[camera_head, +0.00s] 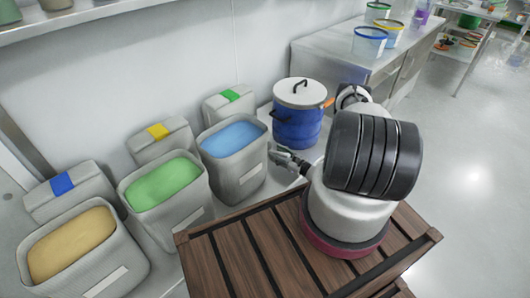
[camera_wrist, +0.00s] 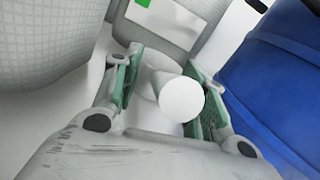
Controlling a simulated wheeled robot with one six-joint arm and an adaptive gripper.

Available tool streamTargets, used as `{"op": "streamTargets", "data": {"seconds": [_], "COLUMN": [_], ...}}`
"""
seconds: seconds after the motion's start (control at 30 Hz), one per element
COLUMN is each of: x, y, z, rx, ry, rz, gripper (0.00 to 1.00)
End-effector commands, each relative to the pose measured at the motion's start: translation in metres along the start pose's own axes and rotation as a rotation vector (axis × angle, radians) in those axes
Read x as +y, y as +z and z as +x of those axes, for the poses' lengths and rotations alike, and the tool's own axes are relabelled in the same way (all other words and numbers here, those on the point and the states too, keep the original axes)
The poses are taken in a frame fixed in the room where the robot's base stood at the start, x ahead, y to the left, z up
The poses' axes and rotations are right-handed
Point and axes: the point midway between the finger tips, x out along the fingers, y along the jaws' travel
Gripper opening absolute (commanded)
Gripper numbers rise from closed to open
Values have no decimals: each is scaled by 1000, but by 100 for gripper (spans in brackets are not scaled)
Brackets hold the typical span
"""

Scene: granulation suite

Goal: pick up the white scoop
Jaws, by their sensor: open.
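In the wrist view a white rounded piece with a flat round end (camera_wrist: 182,98) lies between the fingers of my gripper (camera_wrist: 166,92). It looks like the white scoop, seen nearly end-on; its full shape is hidden. The green-padded fingers are apart, one on each side of it, and I see no clear grip on it. In the head view my gripper (camera_head: 286,158) is low between the bin of blue material (camera_head: 236,172) and the blue drum (camera_head: 297,132). The scoop cannot be made out there.
Bins of green (camera_head: 168,222) and tan material (camera_head: 75,265) stand to the left. Lidded grey containers with yellow (camera_head: 160,145), green (camera_head: 230,104) and blue labels (camera_head: 72,190) stand behind. A slatted wooden surface (camera_head: 240,258) lies in front. A steel bench (camera_head: 350,72) is behind right; open floor lies right.

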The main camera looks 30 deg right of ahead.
Motion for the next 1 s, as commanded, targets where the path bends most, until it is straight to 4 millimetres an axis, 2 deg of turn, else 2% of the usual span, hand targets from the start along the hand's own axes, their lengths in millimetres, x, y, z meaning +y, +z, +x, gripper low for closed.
{"op": "streamTargets", "data": {"seconds": [0.27, 0.4, 0.5, 0.87, 1.0], "x": [0, 0, 0, -1, -3], "y": [0, 0, 0, 1, 10], "z": [3, 3, 3, 3, 4], "rx": [0, 0, 0, -1, -2], "ry": [-1, -1, -1, -1, -1], "rz": [0, 0, 0, 0, -1], "gripper": [41, 15, 0, 0, 0]}}
